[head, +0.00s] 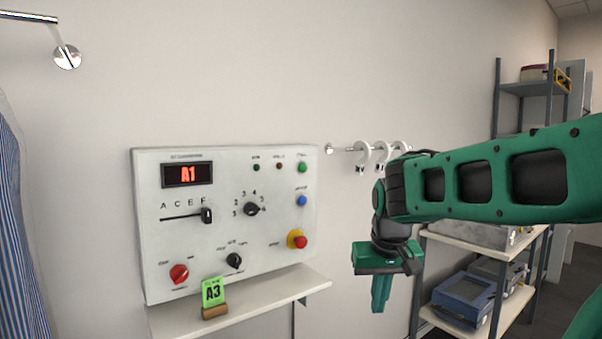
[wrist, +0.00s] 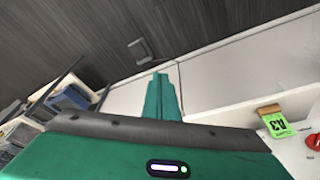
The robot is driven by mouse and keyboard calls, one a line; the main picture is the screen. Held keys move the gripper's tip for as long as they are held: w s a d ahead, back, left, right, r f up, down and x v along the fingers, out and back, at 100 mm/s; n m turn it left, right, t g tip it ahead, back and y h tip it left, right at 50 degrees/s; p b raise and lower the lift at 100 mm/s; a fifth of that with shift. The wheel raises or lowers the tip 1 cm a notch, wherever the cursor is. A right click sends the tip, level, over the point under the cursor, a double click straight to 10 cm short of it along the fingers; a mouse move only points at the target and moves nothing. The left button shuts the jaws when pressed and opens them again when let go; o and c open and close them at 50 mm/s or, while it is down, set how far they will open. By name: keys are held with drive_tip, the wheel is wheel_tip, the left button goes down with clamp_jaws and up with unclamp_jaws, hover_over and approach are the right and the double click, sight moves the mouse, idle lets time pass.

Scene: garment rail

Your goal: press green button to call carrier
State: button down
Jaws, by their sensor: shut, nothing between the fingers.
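The white control panel (head: 230,270) is mounted on the wall left of centre in the head view. Its green button (head: 302,167) is near the upper right corner, above a blue button (head: 302,200). The display (head: 187,174) reads A1 in red. My gripper (head: 380,305) hangs pointing down to the right of the panel, apart from it. Its fingers are together and hold nothing; they also show in the wrist view (wrist: 162,85). The green button is not visible in the wrist view.
A green A3 card (head: 213,291) stands on the shelf (head: 245,308) below the panel. A slider (head: 206,215), knobs and a red stop button (head: 300,242) are on the panel. White hooks (head: 362,155) hang on a rail. A storage rack (head: 497,262) stands at right.

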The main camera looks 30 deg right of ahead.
sight(303, 167)
drive_tip(key=w+d+r+t+h, duration=0.1)
drive_tip(key=w+d+r+t, duration=0.2)
drive_tip(key=w+r, duration=0.9)
drive_tip(key=w+d+r+n+t+h, duration=0.1)
drive_tip(key=w+d+r+t, duration=0.2)
drive_tip(key=w+r, duration=1)
drive_tip(key=w+t, duration=0.1)
drive_tip(key=w, duration=0.2)
drive_tip(key=shift+w+d+h, duration=0.15)
drive_tip(key=shift+d+h, duration=0.25)
drive_tip(key=w, duration=0.8)
drive_tip(key=shift+w+a, duration=0.35)
drive_tip(key=shift+w, duration=0.15)
drive_tip(key=shift+w, duration=0.2)
